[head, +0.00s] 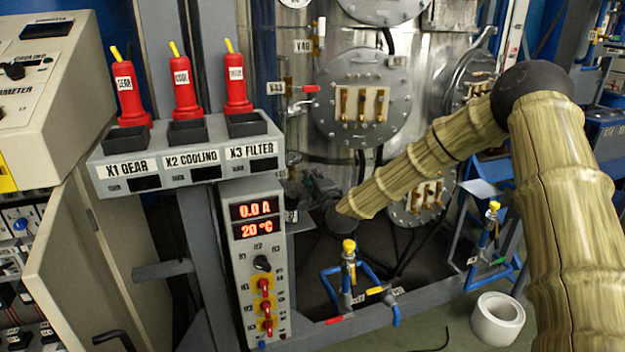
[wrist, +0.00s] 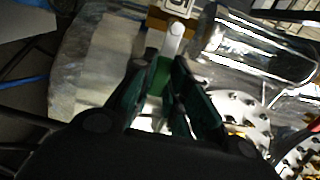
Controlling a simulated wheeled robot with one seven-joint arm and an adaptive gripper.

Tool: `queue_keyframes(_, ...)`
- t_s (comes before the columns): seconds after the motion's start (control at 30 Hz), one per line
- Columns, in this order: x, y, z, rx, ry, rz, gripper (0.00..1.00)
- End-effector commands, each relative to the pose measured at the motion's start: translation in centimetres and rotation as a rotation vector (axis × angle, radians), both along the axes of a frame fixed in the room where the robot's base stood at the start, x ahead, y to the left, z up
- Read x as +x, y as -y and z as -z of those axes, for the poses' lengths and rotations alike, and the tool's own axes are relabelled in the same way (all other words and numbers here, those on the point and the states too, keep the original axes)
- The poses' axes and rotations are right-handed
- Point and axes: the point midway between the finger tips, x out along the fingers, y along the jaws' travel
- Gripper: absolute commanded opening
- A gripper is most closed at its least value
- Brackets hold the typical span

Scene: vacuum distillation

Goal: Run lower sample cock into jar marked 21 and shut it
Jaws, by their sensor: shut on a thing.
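My gripper (head: 310,188) is low in front of the silver tank in the head view, small and dark there. In the wrist view its dark green fingers (wrist: 160,88) are closed around a green piece (wrist: 161,76). A pale rounded lever or stem (wrist: 173,40) runs on from it, towards a brown-orange part and a white plate (wrist: 178,6). This looks like a cock handle, but I cannot read a mark. The outlet below it is hidden. I cannot make out a jar marked 21 in either view.
A red-handled valve (head: 308,89) sits higher on the tank. A shiny cylinder (wrist: 260,50) lies close right of the fingers in the wrist view. The panel with red switches (head: 185,160) stands left.

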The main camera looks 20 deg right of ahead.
Motion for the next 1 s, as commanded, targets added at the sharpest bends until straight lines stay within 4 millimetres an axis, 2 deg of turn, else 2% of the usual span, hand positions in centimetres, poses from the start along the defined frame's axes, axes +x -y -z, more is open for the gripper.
queue_keyframes(0.13, -0.1, 0.1, 0.2, 0.003, -0.003, 0.003, 0.00)
queue_keyframes(0.17, -0.1, 0.1, 0.2, 0.003, -0.004, 0.003, 0.21)
queue_keyframes(0.27, 0.0, 0.1, 0.2, 0.002, -0.003, 0.002, 0.38)
queue_keyframes(0.67, -0.5, 0.0, 0.1, 0.001, -0.002, 0.000, 0.38)
queue_keyframes(0.77, -1.5, 0.1, 0.1, 0.001, -0.001, 0.000, 0.38)
queue_keyframes(1.0, -5.7, 0.2, 0.1, 0.002, -0.002, 0.000, 0.38)
